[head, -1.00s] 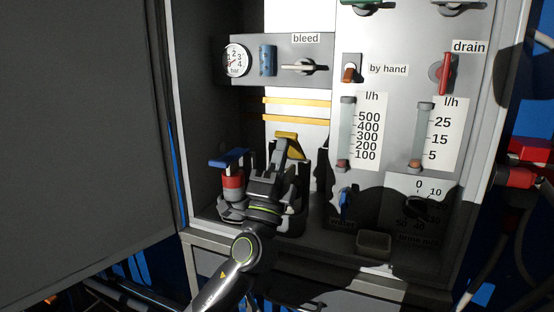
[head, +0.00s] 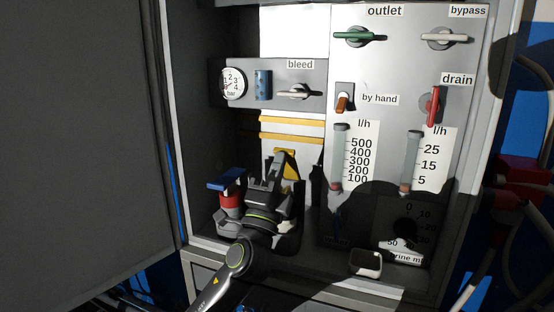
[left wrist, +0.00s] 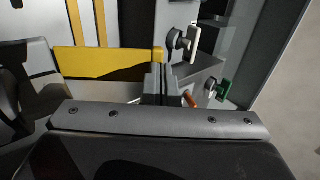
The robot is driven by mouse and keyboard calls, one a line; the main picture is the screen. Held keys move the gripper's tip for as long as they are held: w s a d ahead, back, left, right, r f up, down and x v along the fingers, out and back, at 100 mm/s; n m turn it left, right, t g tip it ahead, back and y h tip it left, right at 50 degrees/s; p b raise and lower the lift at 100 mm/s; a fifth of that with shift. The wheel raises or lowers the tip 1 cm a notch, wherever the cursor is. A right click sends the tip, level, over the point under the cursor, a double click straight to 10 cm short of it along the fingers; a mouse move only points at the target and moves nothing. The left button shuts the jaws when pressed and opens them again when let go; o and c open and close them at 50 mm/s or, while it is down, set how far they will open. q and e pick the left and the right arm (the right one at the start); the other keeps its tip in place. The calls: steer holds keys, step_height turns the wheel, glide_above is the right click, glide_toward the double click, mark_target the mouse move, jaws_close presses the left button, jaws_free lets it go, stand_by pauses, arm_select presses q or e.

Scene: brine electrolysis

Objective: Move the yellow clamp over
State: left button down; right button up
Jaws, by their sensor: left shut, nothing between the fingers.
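The yellow clamp (head: 290,167) is at the back of the cabinet's lower left bay, beneath the yellow strips. My left gripper (head: 269,165) is shut and empty, just in front of its left side, and hides its lower part. In the left wrist view the clamp (left wrist: 105,63) is a wide yellow plate. Its right end is close beside the shut fingertips (left wrist: 160,80); I cannot tell whether they touch. My right gripper is not in view.
A blue clamp lever (head: 225,180) over a red part (head: 229,201) stands close left of my gripper. The control panel (head: 375,75) with its handles and flow tubes is to the right. A grey open door (head: 80,130) fills the left side.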

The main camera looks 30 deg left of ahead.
mark_target(285, 150)
arm_select(q)
steer(key=x, duration=0.5)
steer(key=shift+w+a+r+b, duration=0.15)
steer(key=shift+w+r, duration=0.1)
steer(key=shift+w, duration=0.3)
steer(key=shift+w+a+r+b, duration=0.1)
steer(key=shift+w+r+b, duration=0.1)
steer(key=shift+w, duration=0.35)
steer(key=shift+w+a+r+b, duration=0.15)
steer(key=shift+w+r, duration=0.1)
steer(key=shift+w, duration=0.3)
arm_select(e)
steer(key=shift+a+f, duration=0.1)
